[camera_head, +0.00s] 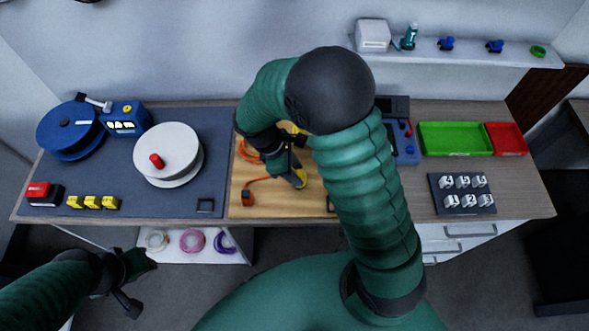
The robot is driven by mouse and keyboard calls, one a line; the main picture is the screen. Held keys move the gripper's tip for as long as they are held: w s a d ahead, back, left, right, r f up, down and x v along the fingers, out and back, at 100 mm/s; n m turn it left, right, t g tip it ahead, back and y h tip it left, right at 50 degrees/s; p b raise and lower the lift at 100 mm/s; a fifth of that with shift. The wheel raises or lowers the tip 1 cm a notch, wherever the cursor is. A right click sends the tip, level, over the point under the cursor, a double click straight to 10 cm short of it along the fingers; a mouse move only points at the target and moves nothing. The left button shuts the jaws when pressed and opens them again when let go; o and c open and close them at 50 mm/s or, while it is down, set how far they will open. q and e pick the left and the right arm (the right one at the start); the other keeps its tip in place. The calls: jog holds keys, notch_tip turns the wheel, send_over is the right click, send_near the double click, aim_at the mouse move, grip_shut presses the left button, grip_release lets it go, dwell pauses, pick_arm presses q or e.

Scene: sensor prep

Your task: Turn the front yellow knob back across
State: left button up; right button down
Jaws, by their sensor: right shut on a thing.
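The front yellow knob (300,179) is on the tan board (270,205) in the middle of the bench, partly covered by my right gripper. My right gripper (296,173) reaches down from above and is shut on this knob. Another yellow part (292,128) shows farther back, mostly hidden behind my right arm. My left gripper (136,283) hangs low at the lower left, in front of the bench, away from the knobs. Its fingers look spread and empty.
An orange cable with a plug (247,198) lies left of the knob. A white turntable (168,152) and a blue one (70,128) stand at left. A green tray (455,153) and red tray (506,154) are at right. My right arm hides the board's right side.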

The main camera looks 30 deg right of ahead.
jog(key=shift+d+r, duration=0.1)
jog(key=shift+d, duration=0.05)
jog(key=m+g+p, duration=0.1)
jog(key=m+p, duration=0.1)
jog(key=m, duration=0.1)
jog(key=shift+w+d+r+y+p, duration=0.1)
jog(key=shift+r+y+p, duration=0.05)
jog(key=shift+y+p, duration=0.25)
jog(key=m+p, duration=0.1)
jog(key=m, duration=0.1)
jog(key=m+y+p, duration=0.1)
jog(key=m, duration=0.1)
jog(key=shift+w+d+g+y, duration=0.2)
jog(key=shift+g+y, duration=0.1)
jog(key=shift+g, duration=0.1)
jog(key=m, duration=0.2)
jog(key=m+y+p, duration=0.1)
jog(key=m, duration=0.1)
jog(key=m+y+p, duration=0.1)
jog(key=m, duration=0.1)
jog(key=shift+d, duration=0.25)
jog(key=m+y+p, duration=0.1)
jog(key=m, duration=0.1)
jog(key=m+y, duration=0.1)
jog(key=m, duration=0.1)
jog(key=shift+s+d+f+m+p, duration=0.15)
jog(key=shift+f+m+p, duration=0.05)
jog(key=shift+m+p, duration=0.2)
jog(key=c, duration=0.9)
grip_release()
